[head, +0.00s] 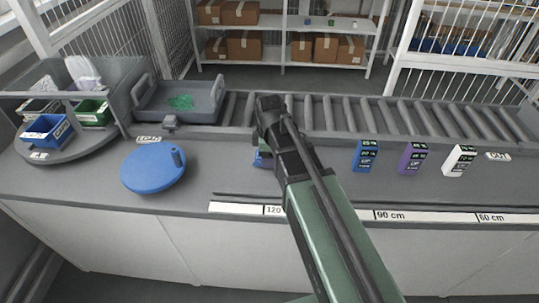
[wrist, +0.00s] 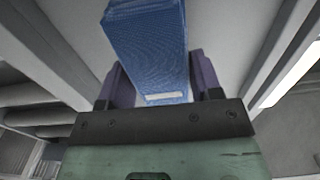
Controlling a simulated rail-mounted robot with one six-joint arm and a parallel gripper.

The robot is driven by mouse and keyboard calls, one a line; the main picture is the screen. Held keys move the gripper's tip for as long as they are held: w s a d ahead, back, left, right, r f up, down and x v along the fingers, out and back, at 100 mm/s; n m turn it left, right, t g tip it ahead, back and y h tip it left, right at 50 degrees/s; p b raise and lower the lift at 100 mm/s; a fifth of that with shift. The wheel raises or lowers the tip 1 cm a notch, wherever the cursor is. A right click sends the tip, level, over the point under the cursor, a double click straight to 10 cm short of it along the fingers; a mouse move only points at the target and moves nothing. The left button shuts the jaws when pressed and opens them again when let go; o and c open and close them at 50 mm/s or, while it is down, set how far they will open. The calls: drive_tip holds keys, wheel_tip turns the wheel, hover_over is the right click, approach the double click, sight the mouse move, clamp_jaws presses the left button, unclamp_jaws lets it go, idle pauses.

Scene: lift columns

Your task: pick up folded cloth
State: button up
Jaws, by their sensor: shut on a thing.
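The folded cloth (wrist: 148,45) is a blue, woven-looking block with a small white label at its near end. In the wrist view it sits between the two purple fingers of my gripper (wrist: 160,78), which is shut on it. In the head view a small patch of blue (head: 260,158) shows just left of my arm, over the counter; the arm hides the rest. I cannot tell from these views whether the cloth touches the counter.
A roller conveyor (head: 370,115) runs behind, with a grey tray (head: 150,112) at its left end. A round blue disc (head: 150,170) with a knob lies to the left. Blue (head: 366,156), purple (head: 413,158) and white (head: 459,160) boxes stand to the right.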

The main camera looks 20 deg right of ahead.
wheel_tip(320, 180, up, 19)
drive_tip(key=p, duration=1.7)
drive_tip(key=shift+f+p, duration=0.15)
drive_tip(key=shift+p, duration=0.15)
drive_tip(key=shift+f, duration=0.1)
